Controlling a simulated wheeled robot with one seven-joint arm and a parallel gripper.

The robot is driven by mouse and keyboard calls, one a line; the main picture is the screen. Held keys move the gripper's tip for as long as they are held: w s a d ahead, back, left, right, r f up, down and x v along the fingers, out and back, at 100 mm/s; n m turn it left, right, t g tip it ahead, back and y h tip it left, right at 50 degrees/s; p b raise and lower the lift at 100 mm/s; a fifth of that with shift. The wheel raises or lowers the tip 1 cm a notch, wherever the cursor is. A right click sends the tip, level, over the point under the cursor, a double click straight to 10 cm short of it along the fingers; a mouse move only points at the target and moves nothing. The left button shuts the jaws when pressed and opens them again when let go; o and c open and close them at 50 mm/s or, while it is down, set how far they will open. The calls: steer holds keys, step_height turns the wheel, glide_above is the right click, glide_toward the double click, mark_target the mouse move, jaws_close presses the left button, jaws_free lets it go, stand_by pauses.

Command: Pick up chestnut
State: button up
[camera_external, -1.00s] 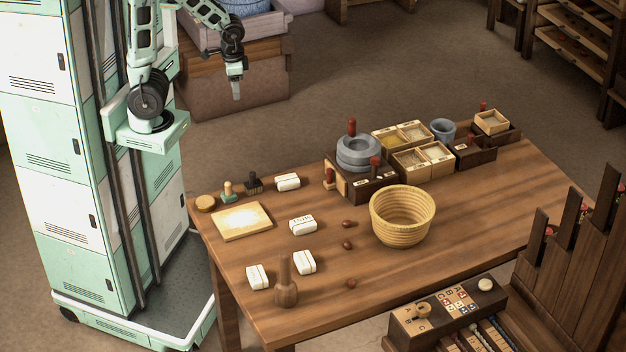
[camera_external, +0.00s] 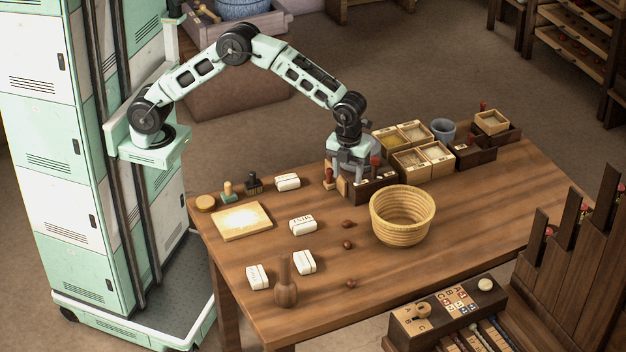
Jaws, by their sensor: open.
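Three small brown chestnuts lie apart on the wooden table (camera_external: 460,240). One chestnut (camera_external: 348,224) is left of the woven basket (camera_external: 402,216), another chestnut (camera_external: 347,244) is just nearer the camera, and a third chestnut (camera_external: 351,283) is close to the front edge. My gripper (camera_external: 346,172) is open and points down over the back of the table, in front of the grey quern and beside the dark box. It is behind the chestnuts and apart from them. Its fingertips are hard to make out against the objects there.
The grey quern (camera_external: 372,146) is mostly hidden by my gripper. Red-handled stamps, a dark box (camera_external: 372,190) and grain trays (camera_external: 422,160) crowd the back. White labelled blocks (camera_external: 302,224) and a brown bottle-shaped object (camera_external: 285,284) stand left. Bare wood surrounds the chestnuts.

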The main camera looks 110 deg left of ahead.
glide_above(347, 223)
steer(key=a, duration=0.1)
steer(key=f, duration=1)
steer(key=shift+s+a+f, duration=0.2)
steer(key=shift+s, duration=0.2)
steer(key=shift+w+d+f+p, duration=0.1)
steer(key=shift+f+p, duration=0.05)
steer(key=shift+f, duration=0.75)
steer(key=shift+w+d+f+p, duration=0.1)
steer(key=shift+d+f+p, duration=0.05)
steer(key=shift+f, duration=0.8)
steer(key=shift+w+d+f+p, duration=0.1)
steer(key=shift+f+p, duration=0.05)
steer(key=shift+f, duration=0.75)
steer(key=c, duration=1.1)
jaws_close()
